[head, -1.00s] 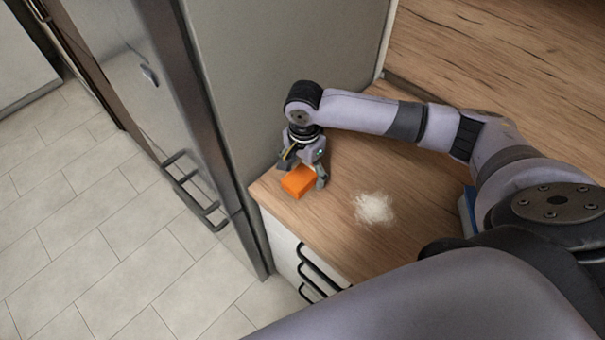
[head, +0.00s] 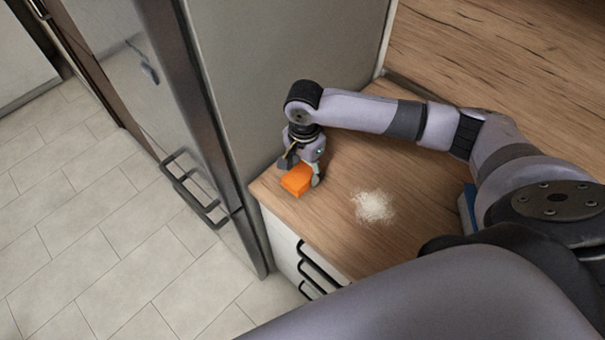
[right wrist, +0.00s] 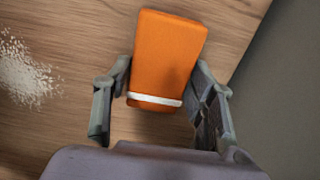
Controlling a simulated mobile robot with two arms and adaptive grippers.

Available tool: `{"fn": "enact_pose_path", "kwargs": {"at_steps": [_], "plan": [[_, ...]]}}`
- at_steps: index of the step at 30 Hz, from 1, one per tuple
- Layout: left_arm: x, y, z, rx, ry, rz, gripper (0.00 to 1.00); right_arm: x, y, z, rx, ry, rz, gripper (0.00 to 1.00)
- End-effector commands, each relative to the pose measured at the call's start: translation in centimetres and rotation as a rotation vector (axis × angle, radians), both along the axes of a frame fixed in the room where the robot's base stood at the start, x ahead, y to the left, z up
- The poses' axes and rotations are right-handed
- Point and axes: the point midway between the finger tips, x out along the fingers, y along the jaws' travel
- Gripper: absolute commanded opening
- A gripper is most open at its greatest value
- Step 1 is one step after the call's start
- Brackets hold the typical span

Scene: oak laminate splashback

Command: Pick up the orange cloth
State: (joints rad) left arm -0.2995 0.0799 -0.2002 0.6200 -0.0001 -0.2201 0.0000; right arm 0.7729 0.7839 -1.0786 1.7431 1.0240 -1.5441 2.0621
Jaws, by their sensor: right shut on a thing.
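The orange cloth (head: 297,180) is a folded block near the left end of the wooden worktop, close to the tall grey panel. In the right wrist view the cloth (right wrist: 167,58) shows a white stripe near its lower end. My right gripper (head: 302,174) is over the cloth and shut on it. In the right wrist view the fingers of my right gripper (right wrist: 160,100) stand on either side of the cloth. I cannot tell whether the cloth touches the worktop. My left gripper is not in view.
A pile of white grains (head: 373,207) lies on the worktop (head: 340,240) right of the cloth. A blue object (head: 467,209) is partly hidden behind my arm. The grey panel (head: 280,70) rises close behind my gripper. The worktop's front edge is near the cloth, above drawers (head: 300,262).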

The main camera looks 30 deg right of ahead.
Motion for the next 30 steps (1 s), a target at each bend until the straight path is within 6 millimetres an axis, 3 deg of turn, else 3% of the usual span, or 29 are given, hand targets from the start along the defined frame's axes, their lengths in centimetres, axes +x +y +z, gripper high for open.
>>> {"fn": "enact_pose_path", "kwargs": {"at_steps": [10,16,20,30], "plan": [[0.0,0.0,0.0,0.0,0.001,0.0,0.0,0.0,0.0,0.2,0.0,-0.001,0.0,0.24],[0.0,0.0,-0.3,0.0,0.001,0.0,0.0,0.1,0.0,1.7,0.001,-0.004,0.0,0.24],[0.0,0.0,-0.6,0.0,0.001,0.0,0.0,0.2,0.1,3.9,0.002,-0.005,0.0,0.24],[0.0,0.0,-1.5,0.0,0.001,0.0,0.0,0.2,0.1,12.3,0.002,-0.007,0.001,0.24]]}}
